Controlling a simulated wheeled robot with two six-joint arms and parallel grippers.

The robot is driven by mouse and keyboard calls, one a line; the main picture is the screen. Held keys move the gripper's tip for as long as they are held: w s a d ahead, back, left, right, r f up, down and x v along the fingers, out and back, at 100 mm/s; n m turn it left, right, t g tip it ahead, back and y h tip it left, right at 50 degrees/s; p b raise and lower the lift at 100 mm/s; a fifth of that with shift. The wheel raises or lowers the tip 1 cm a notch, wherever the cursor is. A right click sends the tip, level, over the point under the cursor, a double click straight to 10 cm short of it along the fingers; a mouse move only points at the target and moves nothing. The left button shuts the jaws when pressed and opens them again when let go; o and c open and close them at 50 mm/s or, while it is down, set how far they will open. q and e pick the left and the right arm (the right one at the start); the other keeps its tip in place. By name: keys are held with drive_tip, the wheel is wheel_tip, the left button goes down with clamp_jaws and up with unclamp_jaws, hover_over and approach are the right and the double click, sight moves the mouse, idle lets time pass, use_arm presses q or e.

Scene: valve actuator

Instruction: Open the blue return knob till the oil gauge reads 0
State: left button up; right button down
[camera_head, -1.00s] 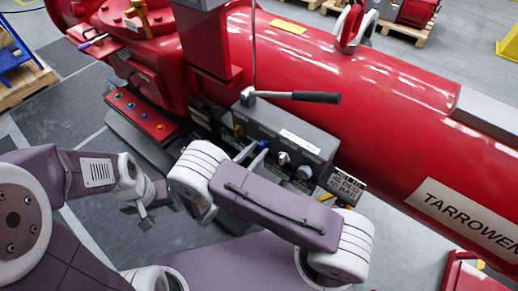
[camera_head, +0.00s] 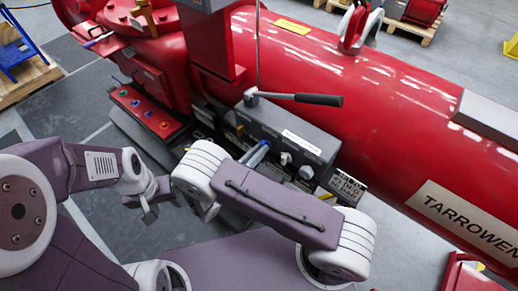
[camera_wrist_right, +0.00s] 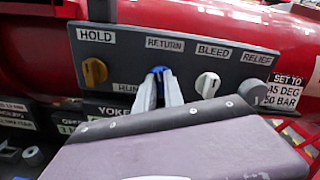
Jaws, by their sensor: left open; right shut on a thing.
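The blue return knob (camera_wrist_right: 158,70) sits under the RETURN label on the grey valve panel (camera_wrist_right: 120,50) in the right wrist view. My right gripper (camera_wrist_right: 159,86) is shut on it, one finger on each side, and hides much of the knob. In the head view the right fingers (camera_head: 258,152) reach the front of the grey block (camera_head: 285,133). My left gripper (camera_head: 149,212) is open and empty, low at the left and away from the panel. I cannot make out an oil gauge or a reading in either view.
A yellow hold knob (camera_wrist_right: 95,71) is left of the return knob, a white bleed knob (camera_wrist_right: 208,84) right of it, and a grey relief knob (camera_wrist_right: 253,91) beyond. A black-handled lever (camera_head: 305,98) rises above the block. The red cylinder (camera_head: 370,95) fills the space behind.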

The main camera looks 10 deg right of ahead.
drive_tip(key=n+p, duration=0.1)
drive_tip(key=n, duration=0.5)
drive_tip(key=n+p, duration=0.1)
drive_tip(key=n, duration=0.5)
drive_tip(key=shift+w+f+n, duration=0.1)
drive_tip(key=shift+f+n, duration=0.1)
drive_tip(key=shift+n, duration=0.5)
drive_tip(key=c, duration=1.4)
unclamp_jaws()
drive_tip(key=shift+c, duration=0.2)
